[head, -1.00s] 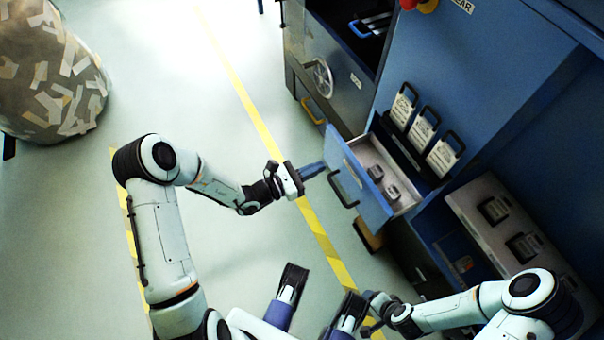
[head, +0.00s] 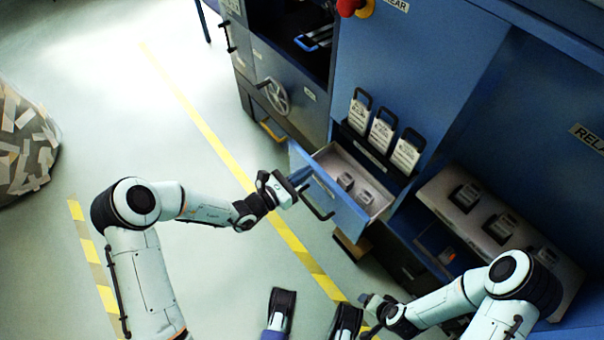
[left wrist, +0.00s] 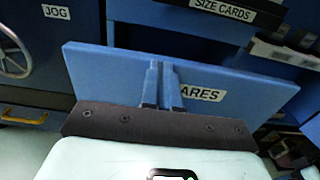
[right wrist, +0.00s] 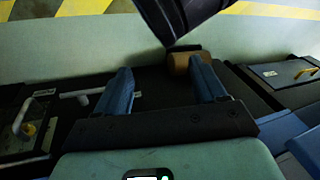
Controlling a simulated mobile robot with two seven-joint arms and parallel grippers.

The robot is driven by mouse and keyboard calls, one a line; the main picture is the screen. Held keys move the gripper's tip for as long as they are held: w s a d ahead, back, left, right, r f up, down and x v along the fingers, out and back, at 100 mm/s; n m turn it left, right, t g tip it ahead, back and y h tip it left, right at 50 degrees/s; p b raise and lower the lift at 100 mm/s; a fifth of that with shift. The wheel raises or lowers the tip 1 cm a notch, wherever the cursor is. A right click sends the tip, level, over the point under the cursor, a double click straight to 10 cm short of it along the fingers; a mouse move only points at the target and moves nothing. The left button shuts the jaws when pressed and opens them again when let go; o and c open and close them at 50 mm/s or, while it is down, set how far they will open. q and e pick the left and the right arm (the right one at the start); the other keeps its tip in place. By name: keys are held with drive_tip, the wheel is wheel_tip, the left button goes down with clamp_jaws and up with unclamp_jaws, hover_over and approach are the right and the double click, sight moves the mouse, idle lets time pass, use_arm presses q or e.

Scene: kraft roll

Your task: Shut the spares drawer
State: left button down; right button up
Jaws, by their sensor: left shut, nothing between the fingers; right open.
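The spares drawer (head: 342,203) stands pulled out of the blue cabinet. Its blue front has a dark bar handle (head: 318,207), and small grey parts (head: 355,188) lie inside. My left gripper (head: 303,186) is shut and empty, at the outer face of the drawer front. In the left wrist view its fingers (left wrist: 162,85) point at the blue front (left wrist: 110,72), partly covering the label, which reads "ARES". Whether they touch it I cannot tell. My right gripper (head: 366,302) is open and empty, low and to the right; its spread fingers show in the right wrist view (right wrist: 162,85).
Size cards (head: 381,132) stand in a rack behind the drawer. A sloped shelf (head: 440,195) with dark-framed pieces lies to the right. A handwheel (head: 275,97) and a yellow handle (head: 272,131) are at the left. The floor left of the cabinet is clear around the striped line.

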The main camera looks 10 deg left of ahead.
use_arm(q)
drive_tip(key=b+x, duration=0.1)
drive_tip(key=x, duration=1.4)
drive_tip(key=shift+r+b, duration=0.2)
drive_tip(key=shift+b, duration=0.2)
use_arm(e)
drive_tip(key=f, duration=0.1)
drive_tip(key=d+f, duration=0.1)
drive_tip(key=shift+s+f, duration=0.3)
drive_tip(key=shift+s, duration=0.05)
use_arm(q)
drive_tip(key=shift+r, duration=0.1)
drive_tip(key=shift+s, duration=0.1)
